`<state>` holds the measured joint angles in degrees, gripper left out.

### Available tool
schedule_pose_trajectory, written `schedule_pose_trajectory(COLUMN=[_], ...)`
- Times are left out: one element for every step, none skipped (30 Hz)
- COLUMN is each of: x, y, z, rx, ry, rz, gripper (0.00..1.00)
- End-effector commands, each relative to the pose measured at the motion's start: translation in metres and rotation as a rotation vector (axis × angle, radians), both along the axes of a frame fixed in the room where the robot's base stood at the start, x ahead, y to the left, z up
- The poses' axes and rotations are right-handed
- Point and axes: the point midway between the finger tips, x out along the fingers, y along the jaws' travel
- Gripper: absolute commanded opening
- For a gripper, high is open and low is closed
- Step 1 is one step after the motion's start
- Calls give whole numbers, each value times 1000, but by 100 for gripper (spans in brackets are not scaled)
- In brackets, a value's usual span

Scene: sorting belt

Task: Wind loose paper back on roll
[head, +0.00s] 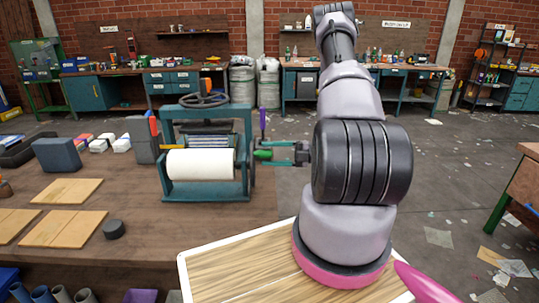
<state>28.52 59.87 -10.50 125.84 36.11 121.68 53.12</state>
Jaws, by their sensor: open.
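A white paper roll (200,165) lies level in a teal metal stand (206,196) on the brown table. I cannot make out a loose paper end. My gripper (272,154) is to the right of the stand, level with the roll, its fingers pointing left. It is open. A green handle-like piece (262,155) shows at the fingertips beside the stand's right side; I cannot tell whether the fingers touch it. An upright purple piece (262,122) stands just above. A dark handwheel (203,98) tops the stand.
Wooden boards (68,190), a black puck (113,229) and a blue-grey block (56,154) lie left on the table (140,205). A white-rimmed wooden tray (235,268) is in front, below my arm. Paper scraps litter the floor at right.

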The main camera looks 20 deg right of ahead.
Motion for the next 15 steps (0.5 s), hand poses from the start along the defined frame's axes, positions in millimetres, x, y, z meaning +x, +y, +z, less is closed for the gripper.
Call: schedule_pose_trajectory(x=[-2,-3,-6,-8,-11,-14,-16,-19,-22,-24,-27,-29,-31,-33,-35], y=[-6,-11,-17,-22,-28,-36,-42,-48,-55,-61,-66,-72,-76,-80,-85], z=[0,0,0,-1,-1,-1,-1,-1,-1,-1,-1,-1,-1,-1,-1], rx=[-1,-2,-1,-2,-2,-2,-2,-2,-1,-2,-2,-1,-1,-1,-1], ry=[0,0,0,0,-1,-1,0,0,-1,0,0,1,1,0,0], rz=[-4,-6,-5,-6,-6,-7,-7,-7,-7,-7,-7,-6,-6,-5,-5], gripper=[65,65,65,65,65,65,65,65,65,65,65,65,65,65,65])
